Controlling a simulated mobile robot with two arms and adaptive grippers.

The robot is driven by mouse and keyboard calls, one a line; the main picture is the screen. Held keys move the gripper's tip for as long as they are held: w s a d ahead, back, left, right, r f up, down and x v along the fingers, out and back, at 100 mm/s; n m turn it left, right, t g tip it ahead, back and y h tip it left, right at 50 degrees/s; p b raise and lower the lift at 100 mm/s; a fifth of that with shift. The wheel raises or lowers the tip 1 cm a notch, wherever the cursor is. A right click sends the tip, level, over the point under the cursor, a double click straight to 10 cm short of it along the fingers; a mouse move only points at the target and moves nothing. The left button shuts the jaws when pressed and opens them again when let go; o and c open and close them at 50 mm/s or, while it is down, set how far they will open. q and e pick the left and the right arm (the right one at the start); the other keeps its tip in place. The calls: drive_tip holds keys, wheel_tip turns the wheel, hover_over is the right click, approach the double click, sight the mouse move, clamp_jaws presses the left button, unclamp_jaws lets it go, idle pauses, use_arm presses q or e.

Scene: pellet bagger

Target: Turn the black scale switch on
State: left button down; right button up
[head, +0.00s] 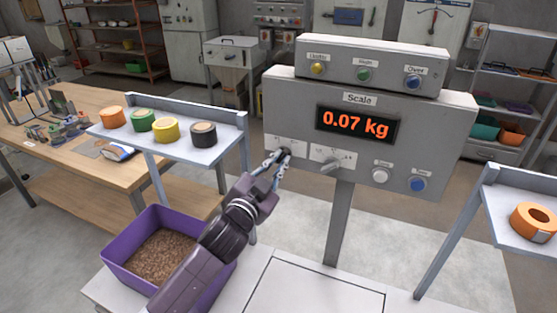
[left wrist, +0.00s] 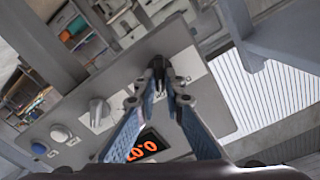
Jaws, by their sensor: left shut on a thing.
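The grey scale panel (head: 450,125) stands on a post, and its lit display (head: 356,123) reads 0.07 kg. The black scale switch (head: 286,152) is on a light plate at the panel's lower left. My left gripper (head: 278,164) reaches up to it and is shut on it. In the left wrist view, the black switch (left wrist: 158,66) shows between the fingertips of the left gripper (left wrist: 160,76). The fingers partly cover the switch, so I cannot read its setting. My right gripper is not in view.
A grey knob (head: 331,163) sits right of the switch, then a white button (head: 382,173) and a blue button (head: 417,184). A purple bin (head: 122,248) of pellets is below my left arm. A shelf (head: 190,149) with several tape rolls is left of the panel.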

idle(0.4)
use_arm(q)
drive_tip(key=c, duration=2)
unclamp_jaws()
drive_tip(key=shift+s, duration=0.15)
drive_tip(key=v, duration=1.1)
drive_tip(key=shift+s+a, duration=0.2)
drive_tip(key=shift+s, duration=0.15)
drive_tip(key=shift+f, duration=0.15)
